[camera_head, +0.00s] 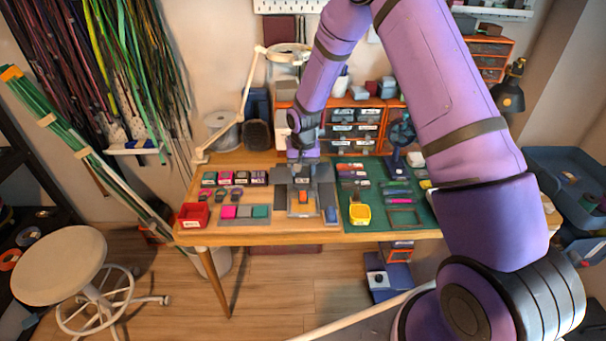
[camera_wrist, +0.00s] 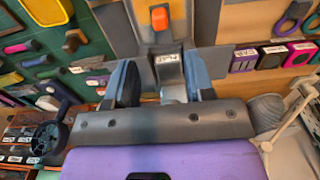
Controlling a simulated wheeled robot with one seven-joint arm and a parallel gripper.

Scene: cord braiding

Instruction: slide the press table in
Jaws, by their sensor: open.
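The grey press (camera_head: 301,210) stands at the front middle of the wooden workbench, with an orange piece (camera_head: 303,197) on it. In the wrist view the orange piece (camera_wrist: 160,18) sits on a grey plate (camera_wrist: 182,25), which I take to be the press table. A grey part with a white label (camera_wrist: 167,59) lies below the plate in that picture. My gripper (camera_head: 303,168) is above the back of the press. In the wrist view my gripper (camera_wrist: 159,75) is open, its fingers on either side of the labelled part. I cannot tell whether they touch it.
A green mat (camera_head: 372,222) with a yellow tray (camera_head: 360,214) and tools lies right of the press. Drawer units (camera_head: 354,128) and a lamp (camera_head: 242,100) stand behind. A stool (camera_head: 60,264) is front left.

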